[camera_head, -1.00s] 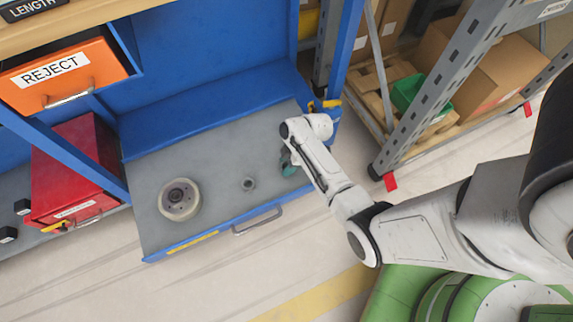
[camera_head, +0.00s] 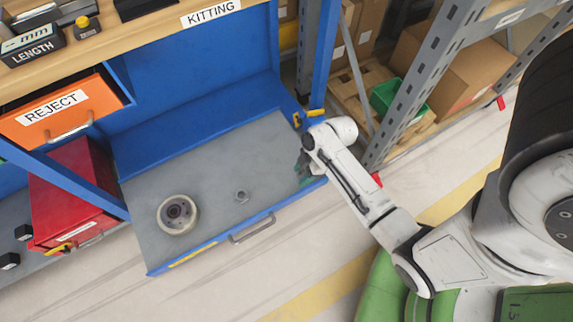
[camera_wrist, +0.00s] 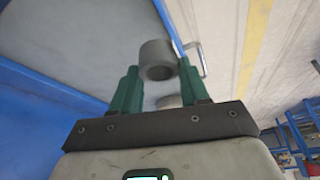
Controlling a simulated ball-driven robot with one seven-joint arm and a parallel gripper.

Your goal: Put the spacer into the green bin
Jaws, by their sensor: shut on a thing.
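The spacer (camera_wrist: 157,58), a short grey hollow cylinder, is between the green fingertips of my gripper (camera_wrist: 158,66) in the wrist view. The gripper is shut on it. In the head view my gripper (camera_head: 303,172) is at the right end of the pulled-out grey drawer, mostly hidden behind my white wrist, and the spacer cannot be made out there. The green bin (camera_head: 384,97) is at the upper right, on a wooden pallet inside the shelf rack. It is partly hidden by a grey rack upright, and my gripper is well apart from it.
Cardboard boxes (camera_head: 440,60) are beside the bin. Floor in front is clear.

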